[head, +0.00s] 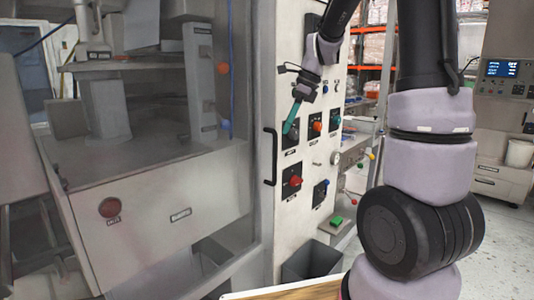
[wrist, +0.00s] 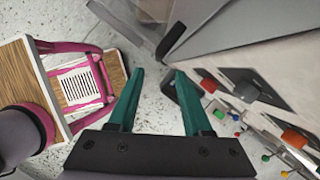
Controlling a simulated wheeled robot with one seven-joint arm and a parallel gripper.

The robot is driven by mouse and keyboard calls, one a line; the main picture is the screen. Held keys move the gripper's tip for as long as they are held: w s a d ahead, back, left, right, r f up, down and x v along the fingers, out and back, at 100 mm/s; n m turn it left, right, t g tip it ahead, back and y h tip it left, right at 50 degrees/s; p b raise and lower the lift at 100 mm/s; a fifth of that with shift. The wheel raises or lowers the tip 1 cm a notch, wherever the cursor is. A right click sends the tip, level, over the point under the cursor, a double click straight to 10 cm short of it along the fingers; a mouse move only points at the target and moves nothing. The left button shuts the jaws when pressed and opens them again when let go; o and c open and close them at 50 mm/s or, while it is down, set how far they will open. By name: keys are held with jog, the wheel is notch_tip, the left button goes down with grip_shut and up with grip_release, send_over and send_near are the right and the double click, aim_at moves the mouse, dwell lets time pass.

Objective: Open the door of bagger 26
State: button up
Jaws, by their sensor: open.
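A large grey machine (head: 160,210) fills the left of the head view, its front covered by a clear panel that looks like a closed door. A black vertical bar handle (head: 270,156) stands at the right edge of this front, beside a white control panel (head: 300,215). I cannot read the number 26 on it. My gripper (head: 291,123) has teal fingers and hangs before the control panel, right of and slightly above the handle's middle. In the wrist view my gripper (wrist: 160,76) is open and empty. A dark bar (wrist: 171,38), probably the handle, lies beyond the fingertips.
The control panel carries several knobs, including a red one (head: 295,181) and an orange one (head: 316,126), close to my gripper. A dark grey bin (head: 311,261) stands below the panel. Another machine with a blue display (head: 502,69) is at the right. Speckled floor (head: 497,222) is clear there.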

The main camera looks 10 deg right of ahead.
jog(key=x, duration=1)
jog(key=shift+f, duration=0.2)
jog(key=shift+a, duration=0.1)
grip_shut()
dwell(1.0)
